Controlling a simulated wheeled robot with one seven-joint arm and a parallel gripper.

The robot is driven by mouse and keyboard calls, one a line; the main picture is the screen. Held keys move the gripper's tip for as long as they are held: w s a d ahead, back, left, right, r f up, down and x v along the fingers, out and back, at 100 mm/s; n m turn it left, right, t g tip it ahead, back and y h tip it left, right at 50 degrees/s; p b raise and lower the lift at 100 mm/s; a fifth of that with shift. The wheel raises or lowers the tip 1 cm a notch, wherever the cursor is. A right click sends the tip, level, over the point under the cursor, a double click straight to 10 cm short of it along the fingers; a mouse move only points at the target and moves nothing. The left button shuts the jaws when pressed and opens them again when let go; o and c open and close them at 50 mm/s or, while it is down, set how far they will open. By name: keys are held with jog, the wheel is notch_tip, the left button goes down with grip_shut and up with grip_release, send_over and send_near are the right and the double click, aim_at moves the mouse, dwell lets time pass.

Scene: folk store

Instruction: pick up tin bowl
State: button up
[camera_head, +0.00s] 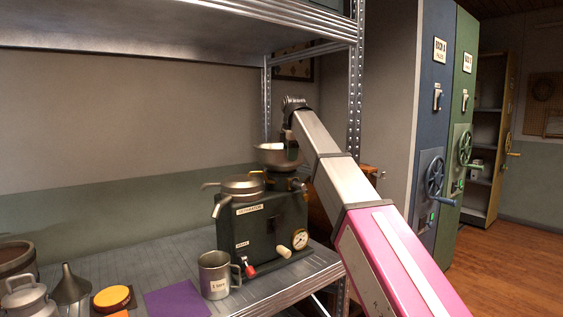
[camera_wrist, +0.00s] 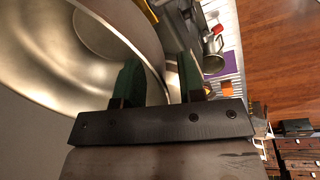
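The tin bowl (camera_head: 275,158) is a wide, shiny metal bowl at the top right of a dark green machine (camera_head: 262,228) on the metal shelf. In the wrist view the bowl (camera_wrist: 38,65) fills the left side, and its rim runs down toward the fingers. My gripper (camera_wrist: 160,85) is at the bowl's right edge, with its two dark green fingers apart. The left finger overlaps the bowl's inside, and the rim passes between the fingers. In the head view my gripper (camera_head: 288,140) is above the bowl's rim, its fingertips hard to make out.
A metal lidded pan (camera_head: 242,187) sits on the machine's left side. A tin mug (camera_head: 214,275), a funnel (camera_head: 70,286), a yellow-orange round tin (camera_head: 113,298) and a purple sheet (camera_head: 178,299) are on the shelf. A perforated metal post (camera_head: 355,90) stands close beside my arm.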

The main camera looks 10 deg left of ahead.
jog(key=shift+w+f, duration=0.1)
jog(key=shift+f, duration=0.55)
grip_shut()
jog(key=shift+r, duration=0.15)
